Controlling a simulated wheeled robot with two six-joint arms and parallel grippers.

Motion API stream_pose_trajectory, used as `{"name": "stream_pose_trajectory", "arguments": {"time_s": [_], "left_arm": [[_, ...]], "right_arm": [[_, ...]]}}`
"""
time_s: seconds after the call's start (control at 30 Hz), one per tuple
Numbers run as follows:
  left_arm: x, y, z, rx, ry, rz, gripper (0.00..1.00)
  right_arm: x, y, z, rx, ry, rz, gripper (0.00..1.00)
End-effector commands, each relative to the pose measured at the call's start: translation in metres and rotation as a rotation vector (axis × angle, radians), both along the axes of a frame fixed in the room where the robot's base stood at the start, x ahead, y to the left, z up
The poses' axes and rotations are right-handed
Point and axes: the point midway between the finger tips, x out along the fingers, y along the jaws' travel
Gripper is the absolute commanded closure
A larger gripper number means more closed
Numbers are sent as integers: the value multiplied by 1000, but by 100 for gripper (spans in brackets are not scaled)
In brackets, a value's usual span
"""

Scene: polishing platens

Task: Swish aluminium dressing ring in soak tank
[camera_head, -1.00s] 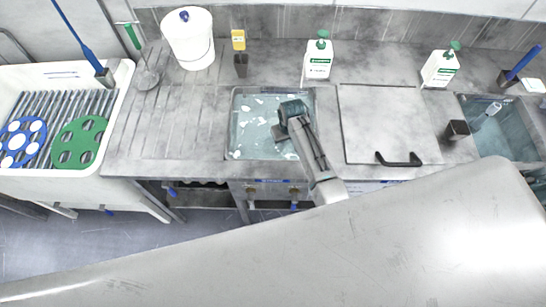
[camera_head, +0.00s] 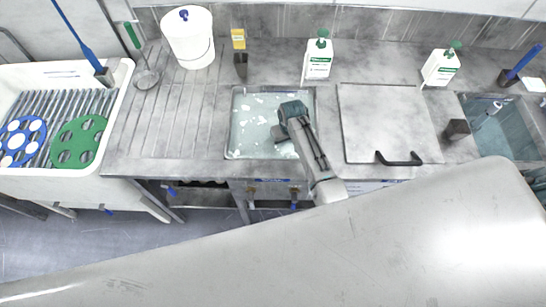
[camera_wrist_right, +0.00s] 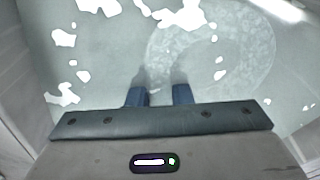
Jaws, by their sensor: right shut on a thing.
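My right gripper (camera_head: 281,132) reaches down into the water-filled soak tank (camera_head: 230,153), right of the tank's middle in the head view. In the right wrist view its two blue-grey fingers (camera_wrist_right: 160,96) dip into the cloudy water, with a narrow gap between them. The aluminium dressing ring (camera_wrist_right: 245,55) shows there as a pale, blurred band under the water, with its near edge at the fingertips. The gripper is shut on the ring, though the water blurs the contact. In the head view the gripper hides the ring. My left gripper is not in view.
A flat lid with a black handle (camera_head: 398,159) lies right of the tank. A second water basin (camera_head: 510,140) is at far right. A ribbed drainboard (camera_head: 165,130) is clear at left. White foam patches float in the tank. Bottles and a white bucket (camera_head: 190,40) stand behind.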

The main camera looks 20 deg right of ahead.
Motion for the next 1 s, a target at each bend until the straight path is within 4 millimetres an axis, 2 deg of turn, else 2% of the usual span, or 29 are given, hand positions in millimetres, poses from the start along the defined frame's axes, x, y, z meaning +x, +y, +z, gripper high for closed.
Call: {"name": "stream_pose_trajectory", "arguments": {"time_s": [0.37, 1.0], "left_arm": [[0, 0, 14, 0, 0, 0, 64], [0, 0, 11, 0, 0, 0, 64]], "right_arm": [[1, 0, 29, 0, -4, 0, 100], [2, 0, 86, 1, -5, 0, 100]]}}
